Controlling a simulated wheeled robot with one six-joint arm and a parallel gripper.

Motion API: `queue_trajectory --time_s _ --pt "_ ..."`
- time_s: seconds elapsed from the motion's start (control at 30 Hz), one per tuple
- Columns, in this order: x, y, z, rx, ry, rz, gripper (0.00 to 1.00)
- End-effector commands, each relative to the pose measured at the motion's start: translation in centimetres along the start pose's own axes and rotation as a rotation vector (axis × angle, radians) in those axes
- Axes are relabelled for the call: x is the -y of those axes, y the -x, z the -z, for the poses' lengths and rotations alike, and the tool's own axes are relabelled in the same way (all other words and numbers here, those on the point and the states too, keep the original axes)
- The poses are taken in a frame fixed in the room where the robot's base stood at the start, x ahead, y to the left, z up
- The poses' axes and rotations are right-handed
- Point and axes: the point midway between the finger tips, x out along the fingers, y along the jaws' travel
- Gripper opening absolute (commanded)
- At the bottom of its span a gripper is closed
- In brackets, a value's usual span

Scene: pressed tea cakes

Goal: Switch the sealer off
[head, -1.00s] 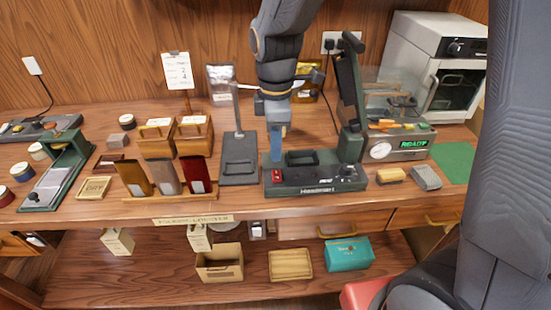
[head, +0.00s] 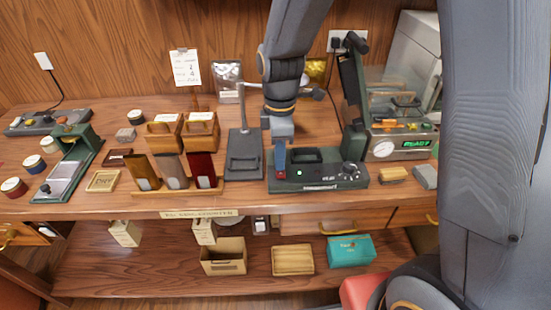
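The sealer is the dark green machine (head: 325,183) at the front of the counter, with its arm (head: 352,95) raised at the right rear. A red switch (head: 280,176) is at the left end of its base, and a dark knob (head: 349,169) is at the right. My gripper (head: 280,165) points straight down over the switch, its blue fingertips together and empty. The tips are at or just above the switch and cover part of it; I cannot tell whether they touch. The switch's position is too small to read.
A chamber machine (head: 405,145) with a green READY display stands right of the sealer. A dark stand (head: 244,158) is close on the left, beside a rack with several pouches (head: 172,170). A tan block (head: 393,174) and a grey block (head: 426,177) lie at the right.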

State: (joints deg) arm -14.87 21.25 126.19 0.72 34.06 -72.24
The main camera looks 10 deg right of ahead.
Motion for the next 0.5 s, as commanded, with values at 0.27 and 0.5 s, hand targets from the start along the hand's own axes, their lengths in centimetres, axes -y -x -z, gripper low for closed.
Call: queue_trajectory --time_s 0.27,0.5 --pt "0.3 -0.1 0.0 0.000 -0.001 0.002 0.00" --pt "1.3 0.3 0.0 0.000 0.000 0.003 0.00"
